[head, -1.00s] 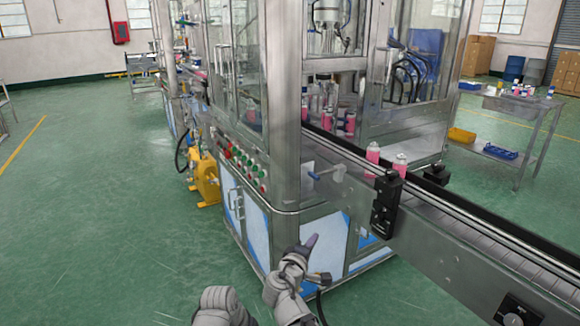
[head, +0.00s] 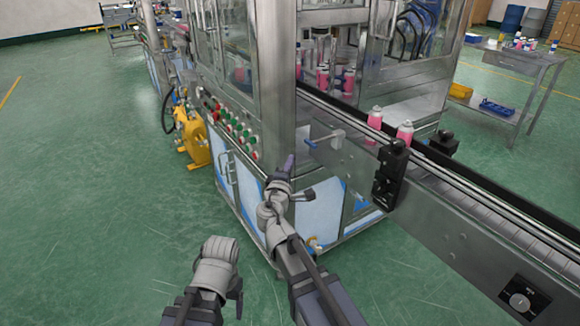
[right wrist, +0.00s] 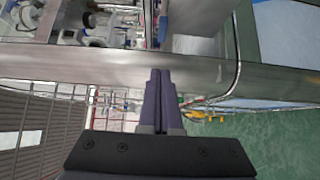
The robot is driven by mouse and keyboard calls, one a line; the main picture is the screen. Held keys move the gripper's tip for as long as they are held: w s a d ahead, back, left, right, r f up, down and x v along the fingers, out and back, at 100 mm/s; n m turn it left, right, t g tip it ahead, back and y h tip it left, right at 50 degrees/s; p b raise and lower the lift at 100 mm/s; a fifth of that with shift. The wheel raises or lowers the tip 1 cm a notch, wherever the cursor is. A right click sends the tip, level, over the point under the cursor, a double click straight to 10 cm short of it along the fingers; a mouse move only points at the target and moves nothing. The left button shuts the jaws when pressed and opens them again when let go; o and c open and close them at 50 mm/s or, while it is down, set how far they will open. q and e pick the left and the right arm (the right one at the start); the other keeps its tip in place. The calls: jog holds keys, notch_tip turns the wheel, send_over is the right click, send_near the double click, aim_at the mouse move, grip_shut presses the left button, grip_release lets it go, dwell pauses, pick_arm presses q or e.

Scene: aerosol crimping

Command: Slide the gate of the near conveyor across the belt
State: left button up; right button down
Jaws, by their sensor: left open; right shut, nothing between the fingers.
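The near conveyor (head: 430,215) runs from the machine to the lower right. What looks like its gate is a slim rod with a blue knob (head: 311,143) on the conveyor's near side wall, with a small metal bracket at its right end. My right gripper (head: 290,161) is shut and empty, a little left of and below the blue knob. In the right wrist view its purple fingers (right wrist: 158,85) point at the steel side rail, and a blue piece shows beyond. My left gripper (head: 238,293) is low, well away from the conveyor; its fingers are hardly visible.
Pink cans (head: 375,118) stand on the belt past the rod. A black sensor block (head: 391,175) sticks out from the near wall, right of the rod. The machine's steel post (head: 276,90) and button panel (head: 235,130) are to the left. Green floor is free at left.

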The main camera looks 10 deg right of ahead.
aim_at(323, 140)
jog(key=w+d, duration=0.2)
jog(key=w, duration=0.1)
jog(key=w+d, duration=0.3)
jog(key=shift+d, duration=0.15)
jog(key=shift+w+d, duration=0.1)
jog(key=shift+d, duration=0.35)
jog(key=d, duration=0.2)
jog(key=w+d, duration=0.1)
jog(key=d, duration=0.1)
jog(key=w+d, duration=0.1)
jog(key=d, duration=0.1)
jog(key=shift+w, duration=0.2)
jog(key=shift+d, duration=0.25)
